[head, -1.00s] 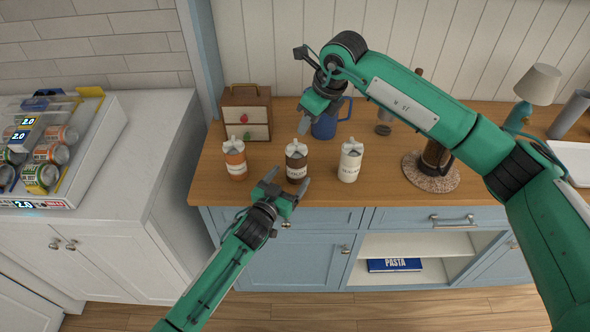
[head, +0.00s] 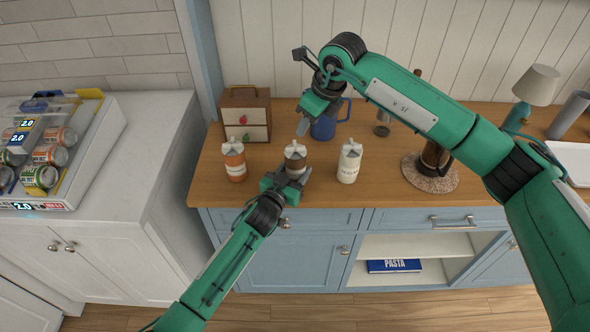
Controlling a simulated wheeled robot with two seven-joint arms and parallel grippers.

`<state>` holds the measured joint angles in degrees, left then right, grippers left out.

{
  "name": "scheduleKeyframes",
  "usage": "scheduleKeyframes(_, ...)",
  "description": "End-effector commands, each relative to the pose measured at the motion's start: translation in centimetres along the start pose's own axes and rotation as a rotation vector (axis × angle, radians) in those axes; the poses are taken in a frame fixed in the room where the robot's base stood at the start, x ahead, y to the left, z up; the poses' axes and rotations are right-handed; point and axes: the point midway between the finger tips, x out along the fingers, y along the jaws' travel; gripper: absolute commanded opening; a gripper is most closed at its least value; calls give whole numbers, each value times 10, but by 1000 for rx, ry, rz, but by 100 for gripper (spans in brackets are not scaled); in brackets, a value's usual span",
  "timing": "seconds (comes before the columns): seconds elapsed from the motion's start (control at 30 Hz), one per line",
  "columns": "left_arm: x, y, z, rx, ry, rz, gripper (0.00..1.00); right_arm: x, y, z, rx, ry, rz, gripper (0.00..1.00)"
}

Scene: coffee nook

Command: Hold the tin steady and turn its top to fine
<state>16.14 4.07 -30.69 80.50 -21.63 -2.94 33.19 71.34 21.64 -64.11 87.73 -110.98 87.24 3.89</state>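Three tins with grey tops stand in a row on the wooden counter: an orange one (head: 235,163), a dark brown one (head: 296,163) in the middle, and a white one (head: 349,164). My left gripper (head: 288,179) is at the front of the brown tin, its fingers at the tin's lower part. The gripper hides the tin's label and base, and I cannot tell if the fingers press on it. My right gripper (head: 304,124) points down, above and behind the brown tin's top, apart from it. Its fingers overlap in view. The setting of the top is too small to read.
A blue mug (head: 325,122) stands behind the tins, close to my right gripper in view. A small wooden drawer box (head: 246,113) is at the back left. A coffee press (head: 434,157) on a round mat (head: 421,181) stands to the right. The counter's front edge (head: 350,205) is clear.

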Motion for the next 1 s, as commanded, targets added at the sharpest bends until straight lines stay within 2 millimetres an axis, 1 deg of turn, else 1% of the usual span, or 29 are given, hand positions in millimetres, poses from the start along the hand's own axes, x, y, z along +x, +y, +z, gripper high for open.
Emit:
scheduleKeyframes(0.03,0,0,0,0,0,0,27,0,0,0,3,1,0,50)
scheduleKeyframes(0.1,0,0,0,0,-1,0,27,0,0,2,20,9,1,64)
scheduleKeyframes(0.13,0,0,0,0,-1,0,27,0,0,4,36,15,2,69)
scheduleKeyframes(0.27,0,0,0,0,-1,0,27,1,0,13,161,71,1,69)
scheduleKeyframes(0.5,0,0,0,0,-1,0,27,-4,-1,35,525,222,-46,69)
scheduleKeyframes(0.7,0,0,1,0,-1,0,27,-12,-1,46,756,304,-108,69)
scheduleKeyframes(0.87,0,0,1,0,-1,0,27,-14,-2,49,838,331,-136,69)
scheduleKeyframes(0.97,0,0,1,0,-1,0,27,-7,-1,46,851,336,-140,69)
scheduleKeyframes(1.0,0,0,1,0,-1,0,27,-2,-1,44,852,337,-139,69)
